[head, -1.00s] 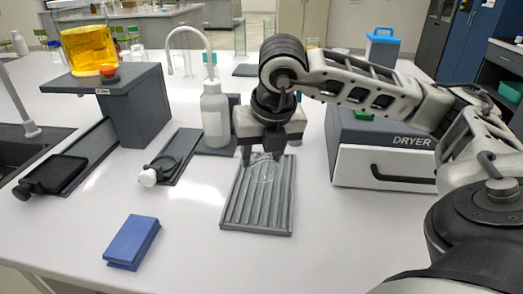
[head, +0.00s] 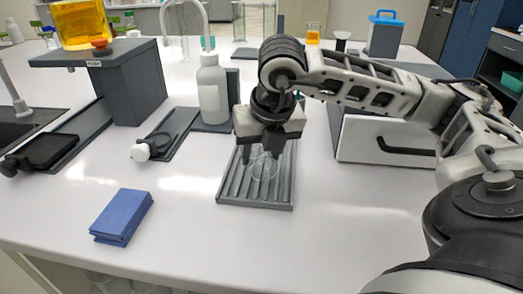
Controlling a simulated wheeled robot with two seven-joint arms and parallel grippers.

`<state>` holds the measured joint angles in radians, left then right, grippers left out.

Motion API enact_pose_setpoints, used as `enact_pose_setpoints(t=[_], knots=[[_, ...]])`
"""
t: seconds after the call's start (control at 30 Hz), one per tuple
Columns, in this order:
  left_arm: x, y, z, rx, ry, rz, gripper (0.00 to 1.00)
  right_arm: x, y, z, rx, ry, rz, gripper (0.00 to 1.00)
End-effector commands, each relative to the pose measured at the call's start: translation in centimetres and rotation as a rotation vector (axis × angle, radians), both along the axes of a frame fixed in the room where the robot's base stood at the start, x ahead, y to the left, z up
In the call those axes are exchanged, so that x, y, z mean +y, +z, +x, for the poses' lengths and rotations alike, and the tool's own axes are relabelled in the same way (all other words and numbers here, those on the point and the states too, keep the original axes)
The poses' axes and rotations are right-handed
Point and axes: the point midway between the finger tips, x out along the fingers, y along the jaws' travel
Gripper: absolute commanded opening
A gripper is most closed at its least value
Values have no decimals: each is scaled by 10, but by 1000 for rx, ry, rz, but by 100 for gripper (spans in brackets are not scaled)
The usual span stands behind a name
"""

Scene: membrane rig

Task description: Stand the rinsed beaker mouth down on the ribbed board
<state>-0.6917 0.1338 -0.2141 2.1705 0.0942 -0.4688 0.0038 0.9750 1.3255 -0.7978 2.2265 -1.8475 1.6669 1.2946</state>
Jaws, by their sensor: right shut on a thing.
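The ribbed board (head: 232,192) is a grey grooved tray lying flat on the white bench. My right gripper (head: 263,156) is above the far half of the board, pointing down, shut on the clear glass beaker (head: 264,170). The beaker shows faintly between and below the fingertips, over the ribs. Its upper part is hidden by the fingers, and I cannot tell which way its mouth faces or whether it touches the board. My left gripper is not in view.
A white wash bottle (head: 213,100) stands behind the board, to the left. The dryer (head: 385,140) is to the right. A blue folded cloth or pad (head: 122,216) lies at the front left. A grey stand (head: 130,85) carries an orange-filled vessel (head: 80,25).

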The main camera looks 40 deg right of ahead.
Motion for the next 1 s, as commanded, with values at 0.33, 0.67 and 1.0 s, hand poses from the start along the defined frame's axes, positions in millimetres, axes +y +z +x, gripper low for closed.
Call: enact_pose_setpoints(t=[0.33,0.67,1.0], knots=[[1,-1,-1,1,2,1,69,0,0,0,0,0,0,18],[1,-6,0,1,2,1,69,0,-3,0,0,0,0,18],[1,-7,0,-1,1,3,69,0,-4,0,0,1,0,69]])
